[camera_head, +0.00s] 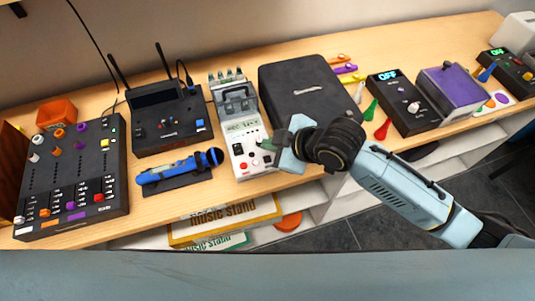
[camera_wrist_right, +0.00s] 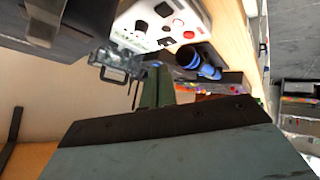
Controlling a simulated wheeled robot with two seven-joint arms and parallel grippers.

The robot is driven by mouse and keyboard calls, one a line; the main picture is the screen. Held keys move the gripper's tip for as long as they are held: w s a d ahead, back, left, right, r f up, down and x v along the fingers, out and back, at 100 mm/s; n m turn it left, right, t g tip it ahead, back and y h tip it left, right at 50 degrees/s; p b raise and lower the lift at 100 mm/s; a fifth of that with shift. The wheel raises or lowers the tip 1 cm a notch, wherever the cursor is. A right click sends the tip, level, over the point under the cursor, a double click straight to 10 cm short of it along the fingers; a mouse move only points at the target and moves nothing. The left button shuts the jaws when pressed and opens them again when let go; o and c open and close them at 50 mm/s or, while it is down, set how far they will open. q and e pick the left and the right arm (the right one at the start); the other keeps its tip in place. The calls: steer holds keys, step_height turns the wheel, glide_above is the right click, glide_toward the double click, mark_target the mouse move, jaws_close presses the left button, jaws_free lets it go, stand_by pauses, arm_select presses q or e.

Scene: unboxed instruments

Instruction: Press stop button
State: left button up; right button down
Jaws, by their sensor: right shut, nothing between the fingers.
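Labels are too small to read, so I cannot tell which is stop. My right gripper (camera_head: 272,147) is shut and empty at the recorder's right side, partly covering its lower right face. In the wrist view the shut fingers (camera_wrist_right: 155,88) point toward the white panel (camera_wrist_right: 130,22), with a red button (camera_wrist_right: 188,34) on it; contact is unclear. My left gripper is not in view.
A black case (camera_head: 305,85) stands right of the recorder. A blue microphone (camera_head: 178,168) lies left of it, below a black receiver (camera_head: 168,118) with antennas. A mixer (camera_head: 70,170) is at far left. Pedals and small tools fill the right side.

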steer(key=shift+w+d+r+n+g+p, duration=0.1)
steer(key=shift+w+r+n+g, duration=0.15)
steer(key=shift+r+n, duration=0.45)
steer(key=shift+w+d+r+n+g+p, duration=0.2)
steer(key=shift+r+n, duration=0.25)
steer(key=shift+n, duration=0.45)
steer(key=shift+w+a+r+n+g, duration=0.15)
steer(key=shift+w+r+n, duration=0.15)
steer(key=shift+r+n, duration=0.4)
steer(key=shift+f, duration=0.2)
steer(key=b, duration=0.8)
glide_above(267, 159)
steer(key=d, duration=0.1)
steer(key=f, duration=0.7)
steer(key=shift+s+d+f, duration=0.1)
steer(key=shift+s+f, duration=0.1)
steer(key=shift+f, duration=0.65)
steer(key=shift+f, duration=0.15)
steer(key=shift+f, duration=0.3)
